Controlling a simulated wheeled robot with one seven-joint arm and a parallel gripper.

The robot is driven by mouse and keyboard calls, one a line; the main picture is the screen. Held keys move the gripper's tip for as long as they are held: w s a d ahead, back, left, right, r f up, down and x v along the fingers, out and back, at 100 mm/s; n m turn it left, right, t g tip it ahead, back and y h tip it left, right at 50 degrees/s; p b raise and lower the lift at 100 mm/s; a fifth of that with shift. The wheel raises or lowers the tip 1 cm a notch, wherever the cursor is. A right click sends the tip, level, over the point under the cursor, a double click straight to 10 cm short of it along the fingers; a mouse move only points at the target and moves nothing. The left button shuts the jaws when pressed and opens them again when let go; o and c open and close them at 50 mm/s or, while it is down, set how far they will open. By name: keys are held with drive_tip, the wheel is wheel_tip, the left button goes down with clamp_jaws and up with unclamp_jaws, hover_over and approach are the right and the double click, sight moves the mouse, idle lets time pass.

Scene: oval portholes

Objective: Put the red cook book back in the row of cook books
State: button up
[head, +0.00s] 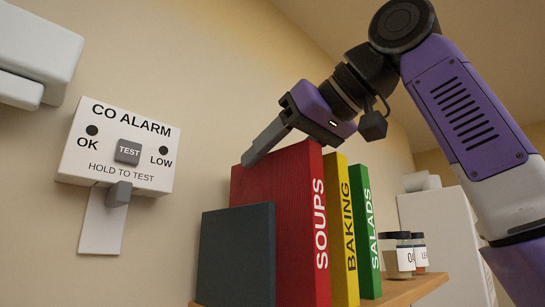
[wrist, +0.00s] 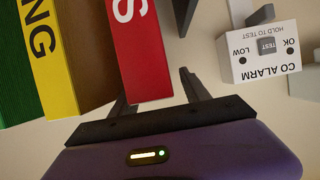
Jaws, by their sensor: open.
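The red cook book (head: 275,220), marked SOUPS, stands upright between a dark grey slab (head: 235,255) and the yellow BAKING book (head: 341,220). The green SALADS book (head: 367,225) stands to the right of the yellow one. The red book rises above the others in the head view; its foot is out of view. My gripper (head: 268,145) is open at its top. In the wrist view, the fingers of my gripper (wrist: 154,87) lie on either side of the red book (wrist: 143,50), with a gap visible on the right. Contact cannot be told.
The books are on a wooden shelf (head: 408,290), with spice jars (head: 399,262) at the right. A white cabinet (head: 440,235) stands beyond. A CO alarm (head: 118,150) hangs on the wall at left, with a white fixture (head: 40,45) above it.

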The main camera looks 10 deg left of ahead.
drive_tip(key=shift+b+v, duration=1.05)
drive_tip(key=shift+v, duration=2.9)
